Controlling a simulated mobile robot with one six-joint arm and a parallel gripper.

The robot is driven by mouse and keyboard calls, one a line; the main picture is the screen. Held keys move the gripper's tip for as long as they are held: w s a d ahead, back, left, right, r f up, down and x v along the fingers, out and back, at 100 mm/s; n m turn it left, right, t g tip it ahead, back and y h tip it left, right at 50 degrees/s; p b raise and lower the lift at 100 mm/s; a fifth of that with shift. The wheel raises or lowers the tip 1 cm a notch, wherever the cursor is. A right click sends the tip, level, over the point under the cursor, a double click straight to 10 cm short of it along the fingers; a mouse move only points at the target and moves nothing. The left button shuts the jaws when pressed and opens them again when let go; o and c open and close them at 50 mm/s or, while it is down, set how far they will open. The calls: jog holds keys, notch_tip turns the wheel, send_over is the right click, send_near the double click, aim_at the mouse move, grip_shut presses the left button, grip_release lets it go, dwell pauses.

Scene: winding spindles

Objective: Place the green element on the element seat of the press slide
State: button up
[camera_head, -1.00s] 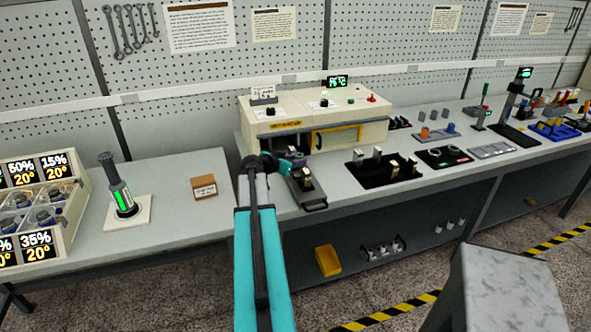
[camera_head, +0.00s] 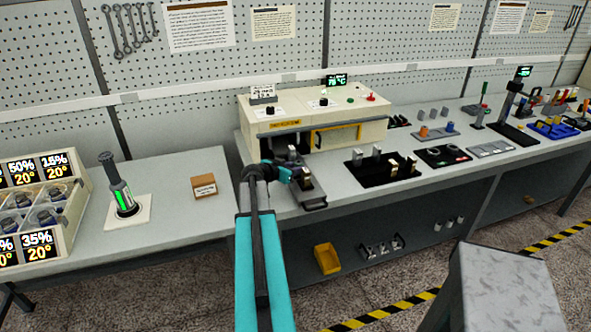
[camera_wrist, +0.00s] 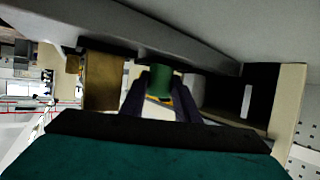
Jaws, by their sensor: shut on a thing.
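The green element (camera_wrist: 160,83) is upright between the two dark fingers of my gripper (camera_wrist: 160,98) in the wrist view. My gripper is shut on it. The press slide (camera_head: 314,205) is a dark tray with a front handle, drawn out from the cream press (camera_head: 350,107) in the head view. My gripper (camera_head: 301,179) is over the slide there, close to a brass-coloured block (camera_head: 306,176). The block also shows left of the element in the wrist view (camera_wrist: 101,80). The element seat cannot be made out, and my gripper hides the element in the head view.
A black mat with upright metal pieces (camera_head: 372,178) lies right of the slide. A small brown box (camera_head: 204,186) and a green-lit cylinder (camera_head: 122,198) stand to the left. The bench between box and slide is mostly clear. A grey-topped stand (camera_head: 508,285) is in the right foreground.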

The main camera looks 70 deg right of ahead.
jog(key=o, duration=0.8)
jog(key=shift+c, duration=0.2)
jog(key=shift+r, duration=0.15)
jog(key=b+v, duration=0.3)
jog(key=v, duration=0.9)
dwell(0.3)
